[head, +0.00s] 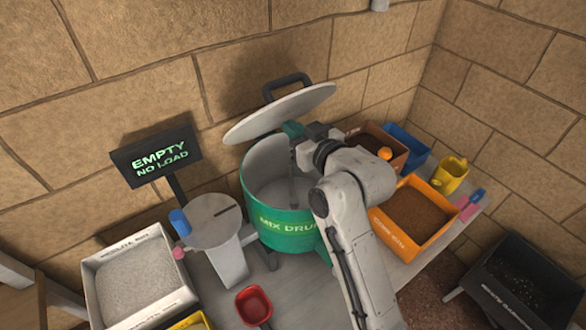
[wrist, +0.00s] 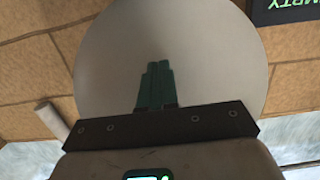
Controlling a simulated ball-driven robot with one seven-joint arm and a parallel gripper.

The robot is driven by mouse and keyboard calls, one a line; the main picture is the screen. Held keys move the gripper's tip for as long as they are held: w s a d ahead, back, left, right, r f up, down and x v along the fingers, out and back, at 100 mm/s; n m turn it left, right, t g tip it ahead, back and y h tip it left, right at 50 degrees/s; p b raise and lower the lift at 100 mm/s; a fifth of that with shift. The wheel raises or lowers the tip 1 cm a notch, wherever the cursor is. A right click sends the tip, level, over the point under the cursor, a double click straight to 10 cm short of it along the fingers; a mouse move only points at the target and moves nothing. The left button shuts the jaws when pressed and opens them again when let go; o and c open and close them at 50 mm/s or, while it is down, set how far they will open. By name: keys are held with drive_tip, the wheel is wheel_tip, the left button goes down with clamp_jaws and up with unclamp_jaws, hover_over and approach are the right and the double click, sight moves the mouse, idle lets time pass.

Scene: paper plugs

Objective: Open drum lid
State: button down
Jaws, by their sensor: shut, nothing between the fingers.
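The green mix drum (head: 278,222) stands on the bench with its mouth showing and a pale inside. Its round grey lid (head: 280,112) is raised and tilted above the drum, with a dark handle (head: 287,82) on its upper side. My gripper (head: 292,129) is at the lid's underside near the drum's right side. In the wrist view, the green fingers of my gripper (wrist: 155,75) are shut together and empty, in front of the pale underside of the lid (wrist: 210,50). Whether the fingertips touch the lid I cannot tell. My arm hides part of the drum's right side.
A sign reading "EMPTY NO LOAD" (head: 156,157) stands left of the drum, above a round scale plate (head: 208,220). A white bin (head: 135,275) is at front left, a red scoop (head: 254,305) at front. An orange bin (head: 415,212) and yellow cup (head: 450,174) are right.

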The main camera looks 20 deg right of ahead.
sight(280, 118)
drive_tip(key=shift+r+b+x, duration=0.25)
drive_tip(key=shift+b+x, duration=0.2)
drive_tip(key=shift+x, duration=1.1)
drive_tip(key=shift+r+b+x, duration=0.2)
drive_tip(key=shift+b+x, duration=0.2)
drive_tip(key=shift+x, duration=1.2)
drive_tip(key=shift+r+b+x, duration=0.25)
drive_tip(key=shift+b+x, duration=0.2)
drive_tip(key=shift+x, duration=1.1)
drive_tip(key=shift+f+p+v, duration=0.2)
drive_tip(key=shift+p+v, duration=0.5)
drive_tip(key=shift+v, duration=0.8)
drive_tip(key=shift+f+p+v, duration=0.25)
drive_tip(key=shift+p+v, duration=0.4)
drive_tip(key=shift+v, duration=0.8)
drive_tip(key=shift+s, duration=0.1)
drive_tip(key=b+v, duration=0.1)
drive_tip(key=v, duration=0.9)
drive_tip(key=shift+s+b, duration=0.35)
drive_tip(key=shift+s+d, duration=0.1)
